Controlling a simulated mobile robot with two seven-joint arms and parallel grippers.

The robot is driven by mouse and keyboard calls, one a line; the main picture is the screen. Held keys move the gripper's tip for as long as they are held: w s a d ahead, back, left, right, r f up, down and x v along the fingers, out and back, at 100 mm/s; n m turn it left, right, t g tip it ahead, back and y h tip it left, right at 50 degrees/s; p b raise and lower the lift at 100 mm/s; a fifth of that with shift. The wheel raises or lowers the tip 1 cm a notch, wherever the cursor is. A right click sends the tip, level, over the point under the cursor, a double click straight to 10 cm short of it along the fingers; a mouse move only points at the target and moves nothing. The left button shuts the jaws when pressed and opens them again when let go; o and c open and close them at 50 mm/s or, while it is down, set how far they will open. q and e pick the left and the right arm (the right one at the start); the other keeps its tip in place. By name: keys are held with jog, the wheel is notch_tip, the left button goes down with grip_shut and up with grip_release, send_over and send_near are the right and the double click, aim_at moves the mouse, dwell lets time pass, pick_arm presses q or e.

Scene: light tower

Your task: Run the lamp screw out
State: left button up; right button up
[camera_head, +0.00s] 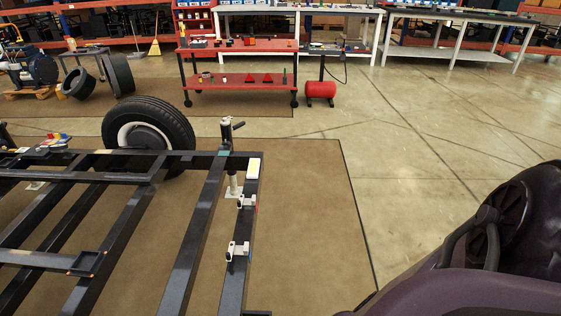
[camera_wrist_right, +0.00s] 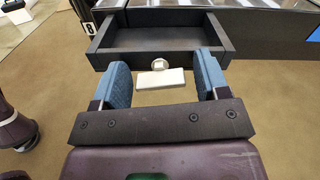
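My right gripper (camera_wrist_right: 163,66) is open, with two blue-padded fingers apart and nothing visible held between them. Beyond the fingers is a shallow dark box-like frame (camera_wrist_right: 158,15). A small round whitish knob (camera_wrist_right: 159,64) and a pale rectangular block (camera_wrist_right: 161,79) show in the gap between the fingers, below the frame's near edge. I cannot tell whether either is the lamp screw or a lamp part, or whether a finger touches them. My left gripper is not in view. In the head view only a dark purple arm part of mine shows at the right.
A dark trailer frame (camera_head: 181,264) with long bars fills the lower left. It carries an upright jack (camera_head: 227,135), white brackets (camera_head: 238,249) and a wheel (camera_head: 148,130). A red cart (camera_head: 240,79) stands behind. The concrete floor at right centre is clear.

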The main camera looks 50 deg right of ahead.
jog(key=c, duration=0.8)
jog(key=shift+m, duration=1.4)
jog(key=o, duration=0.9)
jog(key=shift+o, duration=0.2)
jog(key=shift+d, duration=0.1)
jog(key=v, duration=1.1)
